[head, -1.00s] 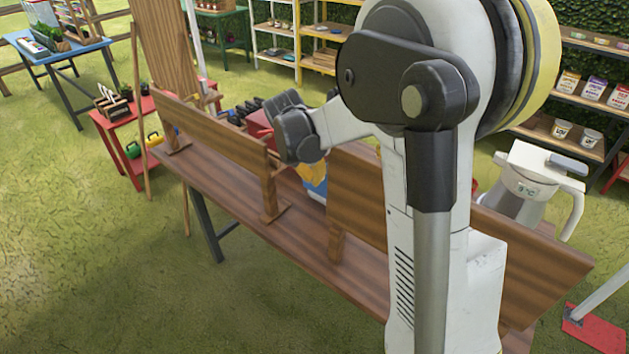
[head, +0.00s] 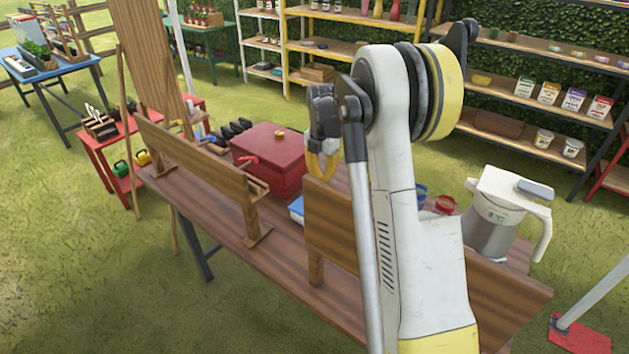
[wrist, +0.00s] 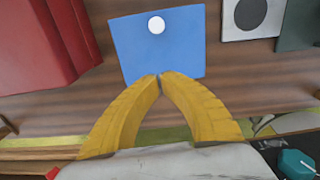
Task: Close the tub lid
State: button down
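A blue square panel with a round white knob (wrist: 134,50), which looks like the tub lid, lies before my fingertips in the wrist view. In the head view only a small blue part (head: 297,209) shows behind the wooden board. I cannot tell whether the panel is fully down, and the tub walls are hidden. My gripper (wrist: 160,78) has two curved yellow fingers whose tips meet near the panel's lower edge, with nothing visible between them. In the head view my gripper (head: 322,170) hangs above the table, just behind the board.
A red box with a gold knob (head: 268,155) stands left of the blue panel. Upright wooden boards (head: 205,160) line the table's (head: 190,205) near side. A white-and-grey jug (head: 500,215) and a red cup (head: 445,204) stand to the right.

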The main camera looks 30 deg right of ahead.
jog(key=d+f, duration=0.2)
jog(key=w+d+f, duration=0.1)
jog(key=d+f, duration=0.1)
jog(key=w+d+f+b, duration=0.1)
jog(key=d, duration=0.1)
jog(key=shift+w+d+f, duration=0.1)
jog(key=shift+d+f, duration=0.05)
jog(key=shift+f, duration=0.25)
jog(key=shift+w+d+f, duration=0.1)
jog(key=shift+d+f, duration=0.1)
jog(key=shift+f, duration=0.15)
jog(key=shift+w+d+f+g+y+b, duration=0.1)
jog(key=shift+d+f+g+y+b, duration=0.25)
jog(key=shift+f+y, duration=0.4)
jog(key=shift+f, duration=0.1)
